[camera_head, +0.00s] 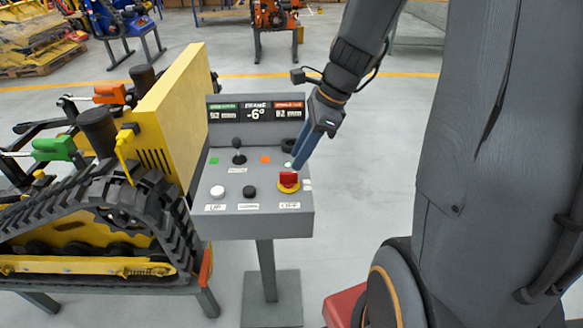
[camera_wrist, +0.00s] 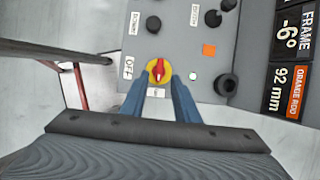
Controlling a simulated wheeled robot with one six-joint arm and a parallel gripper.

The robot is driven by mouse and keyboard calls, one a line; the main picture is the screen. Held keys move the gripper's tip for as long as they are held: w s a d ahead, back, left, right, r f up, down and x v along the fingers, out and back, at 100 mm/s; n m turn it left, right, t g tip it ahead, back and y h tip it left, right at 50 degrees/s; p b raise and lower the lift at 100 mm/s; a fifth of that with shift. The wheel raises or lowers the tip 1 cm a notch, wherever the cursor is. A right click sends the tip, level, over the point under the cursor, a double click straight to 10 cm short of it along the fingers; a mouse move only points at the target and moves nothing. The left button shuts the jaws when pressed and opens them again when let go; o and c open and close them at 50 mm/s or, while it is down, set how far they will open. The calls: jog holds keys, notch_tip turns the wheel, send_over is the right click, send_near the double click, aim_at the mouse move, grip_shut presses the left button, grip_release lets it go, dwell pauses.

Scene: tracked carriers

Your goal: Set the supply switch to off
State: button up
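The supply switch (camera_head: 288,181) is a red knob on a round yellow base at the lower right of the grey control panel (camera_head: 232,228). In the wrist view the red knob (camera_wrist: 159,71) has its bar running up and down the picture. A label (camera_wrist: 128,68) that seems to read OFF lies left of it, and a small unreadable label lies below it. My gripper (camera_head: 298,163) has blue fingers reaching down just above the switch. In the wrist view my gripper (camera_wrist: 161,83) is open, its fingertips apart on either side of the yellow base's lower edge. I cannot tell whether they touch it.
The panel also bears a black joystick (camera_head: 239,152), a white button (camera_head: 217,192), a black button (camera_head: 249,191) and a display (camera_head: 256,112). A yellow tracked carrier (camera_head: 175,120) stands close on the left.

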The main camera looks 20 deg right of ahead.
aim_at(289, 173)
jog(key=shift+x, duration=2.7)
grip_shut()
